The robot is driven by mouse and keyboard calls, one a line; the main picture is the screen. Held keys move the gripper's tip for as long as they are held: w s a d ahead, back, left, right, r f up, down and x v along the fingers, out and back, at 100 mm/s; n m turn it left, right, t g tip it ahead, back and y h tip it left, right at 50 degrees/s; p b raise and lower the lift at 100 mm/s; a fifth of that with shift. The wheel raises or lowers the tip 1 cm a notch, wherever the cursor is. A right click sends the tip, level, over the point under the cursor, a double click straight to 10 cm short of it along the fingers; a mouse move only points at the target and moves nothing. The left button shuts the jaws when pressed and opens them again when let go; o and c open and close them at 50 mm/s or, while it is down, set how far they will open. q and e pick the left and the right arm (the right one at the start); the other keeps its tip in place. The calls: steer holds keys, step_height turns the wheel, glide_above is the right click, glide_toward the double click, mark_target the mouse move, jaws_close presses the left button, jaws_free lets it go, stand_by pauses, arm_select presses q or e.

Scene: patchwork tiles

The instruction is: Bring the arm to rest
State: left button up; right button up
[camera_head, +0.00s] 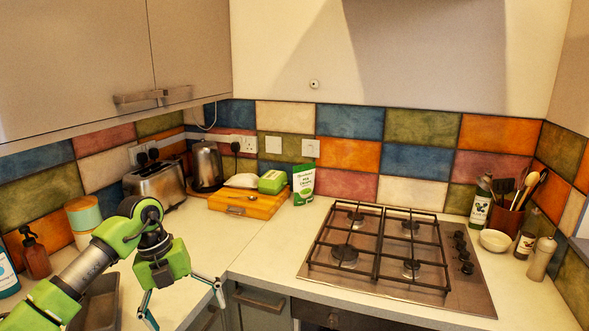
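My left arm, green and grey, comes in from the lower left. Its gripper (185,308) points down near the front edge of the left counter. Its two thin fingers are spread wide apart, with nothing visible between them. My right arm and gripper are not in this view.
A gas hob (385,250) fills the middle of the right counter (262,258). A toaster (155,183), a kettle (207,165) and a wooden box (246,203) stand at the back. A soap bottle (35,257) stands at the left. A wall cabinet (75,60) hangs above.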

arm_select(q)
steer(key=d+f+n+t+h, duration=0.1)
steer(key=d+f+n+h, duration=0.1)
steer(key=d+f+h, duration=0.55)
steer(key=d+f+n+t+h, duration=0.2)
steer(key=d+f+h, duration=0.15)
steer(key=d, duration=0.75)
steer(key=a+f+n+t+y, duration=0.2)
steer(key=a+f+n+t, duration=0.25)
steer(key=f+n, duration=0.35)
steer(key=a+f+n+t+y, duration=0.35)
steer(key=f+n+t, duration=0.2)
steer(key=f, duration=0.55)
steer(key=s+a+f+n+g+y, duration=0.25)
steer(key=s+a+f+n, duration=0.2)
steer(key=s+f, duration=0.6)
steer(key=s+a+f+n+g+y, duration=0.2)
steer(key=s+a+f+n+y, duration=0.25)
steer(key=s+f, duration=0.65)
steer(key=s+a+f+n+g, duration=0.1)
steer(key=s+f+g, duration=0.2)
steer(key=s, duration=1.1)
steer(key=s+f+n+g+y, duration=0.1)
steer(key=s+f+g, duration=0.3)
steer(key=s, duration=1.1)
step_height(320, 180, down, 3)
steer(key=shift+s+a+r+n, duration=0.1)
steer(key=shift+s+a+n, duration=0.1)
steer(key=shift+a+n, duration=0.2)
